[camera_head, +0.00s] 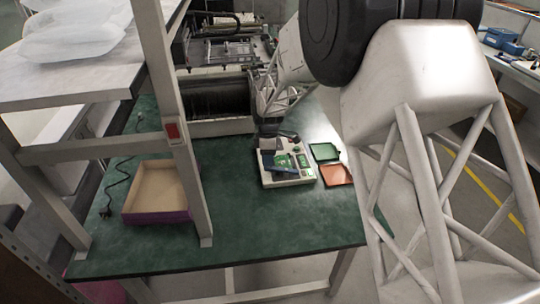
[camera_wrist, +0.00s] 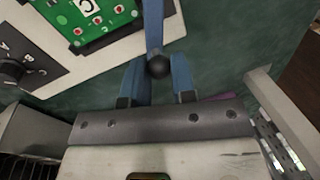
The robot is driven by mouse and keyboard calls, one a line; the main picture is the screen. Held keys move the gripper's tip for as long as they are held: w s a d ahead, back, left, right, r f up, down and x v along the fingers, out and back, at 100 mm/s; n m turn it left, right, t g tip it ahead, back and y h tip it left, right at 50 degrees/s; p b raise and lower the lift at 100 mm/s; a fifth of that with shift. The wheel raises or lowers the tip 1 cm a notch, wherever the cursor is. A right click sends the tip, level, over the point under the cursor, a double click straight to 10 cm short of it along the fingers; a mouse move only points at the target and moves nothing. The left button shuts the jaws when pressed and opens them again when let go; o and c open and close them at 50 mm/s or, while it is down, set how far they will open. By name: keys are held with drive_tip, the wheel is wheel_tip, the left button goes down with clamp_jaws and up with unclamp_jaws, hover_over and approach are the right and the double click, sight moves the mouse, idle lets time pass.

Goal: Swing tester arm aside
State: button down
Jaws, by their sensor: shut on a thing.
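The tester (camera_head: 288,181) is a white box on the green bench, with a green circuit board (camera_head: 283,160) on top. In the wrist view the board (camera_wrist: 95,15) and the tester's dark dial panel (camera_wrist: 25,68) are at upper left. The tester arm (camera_wrist: 154,25) is a blue bar with a black ball knob (camera_wrist: 158,67) at its end. My gripper (camera_wrist: 157,70) is shut on the knob, one finger on each side. The bar reaches up out of the wrist view beside the board. In the head view my fingers are too small to make out.
A green tray (camera_head: 324,151) and an orange tray (camera_head: 338,174) lie right of the tester. An open cardboard box (camera_head: 157,220) stands at left by a metal post (camera_head: 172,90). Machinery (camera_head: 222,127) stands behind. The bench (camera_head: 245,225) in front of the tester is clear.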

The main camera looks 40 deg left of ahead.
drive_tip(key=shift+s+d+n+t+h, duration=0.1)
drive_tip(key=shift+s+d+n, duration=0.2)
drive_tip(key=shift+n, duration=0.4)
drive_tip(key=shift+s+d+n+t+h, duration=0.15)
drive_tip(key=shift+s+n, duration=0.2)
drive_tip(key=shift+n, duration=0.35)
drive_tip(key=shift+s+d+n+t+h, duration=0.1)
drive_tip(key=shift+s+d+n, duration=0.2)
drive_tip(key=shift+n, duration=0.4)
drive_tip(key=shift+s, duration=0.1)
drive_tip(key=c, duration=0.9)
unclamp_jaws()
drive_tip(key=shift+c, duration=0.2)
drive_tip(key=shift+a+r, duration=0.1)
drive_tip(key=shift+w+a+r, duration=0.15)
drive_tip(key=shift+a+r, duration=0.05)
drive_tip(key=shift+r, duration=1.05)
drive_tip(key=shift+w+a+r, duration=0.1)
drive_tip(key=shift+a+r, duration=0.1)
drive_tip(key=shift+r, duration=1.05)
drive_tip(key=shift+w+a+r, duration=0.15)
drive_tip(key=shift+a+r, duration=0.05)
drive_tip(key=shift+r, duration=1.05)
drive_tip(key=shift+d, duration=0.1)
